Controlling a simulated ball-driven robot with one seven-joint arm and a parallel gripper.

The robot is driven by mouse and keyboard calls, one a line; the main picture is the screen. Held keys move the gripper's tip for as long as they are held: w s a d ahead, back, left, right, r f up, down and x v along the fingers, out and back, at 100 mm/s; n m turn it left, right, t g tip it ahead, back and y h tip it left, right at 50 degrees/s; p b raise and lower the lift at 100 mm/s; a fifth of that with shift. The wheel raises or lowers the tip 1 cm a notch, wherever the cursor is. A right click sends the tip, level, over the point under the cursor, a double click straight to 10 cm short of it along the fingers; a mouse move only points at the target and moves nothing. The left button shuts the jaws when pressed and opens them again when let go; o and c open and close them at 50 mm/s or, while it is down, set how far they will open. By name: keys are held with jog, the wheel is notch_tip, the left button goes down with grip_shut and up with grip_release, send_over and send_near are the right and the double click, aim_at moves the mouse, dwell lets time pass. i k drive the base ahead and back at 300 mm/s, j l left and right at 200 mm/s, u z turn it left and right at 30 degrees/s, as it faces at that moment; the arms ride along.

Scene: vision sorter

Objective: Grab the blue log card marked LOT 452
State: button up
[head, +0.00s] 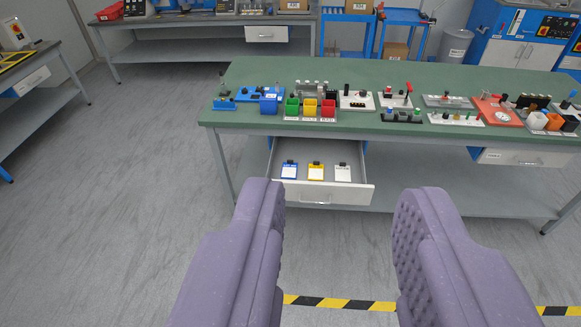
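The print on the cards is too small to read. My gripper (340,200) has two purple padded fingers set wide apart, with nothing between them. It is in the foreground, apart from the drawer and cards.
Green (291,107), yellow (309,107) and red bins (328,108) stand on the bench near its front edge, above the drawer. Several fixtures fill the bench to the right. A yellow-black floor stripe (340,303) crosses in front. Open grey floor lies at the left.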

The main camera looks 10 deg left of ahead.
aim_at(289, 168)
jog(key=i+l+u, duration=0.1)
jog(key=u, duration=0.3)
jog(key=l+u, duration=0.25)
jog(key=u, duration=0.15)
jog(key=i+l+u, duration=0.15)
jog(key=l+u, duration=0.2)
jog(key=l, duration=1.1)
jog(key=l+u, duration=0.35)
jog(key=l, duration=1.75)
jog(key=k+l, duration=0.15)
jog(key=l, duration=0.45)
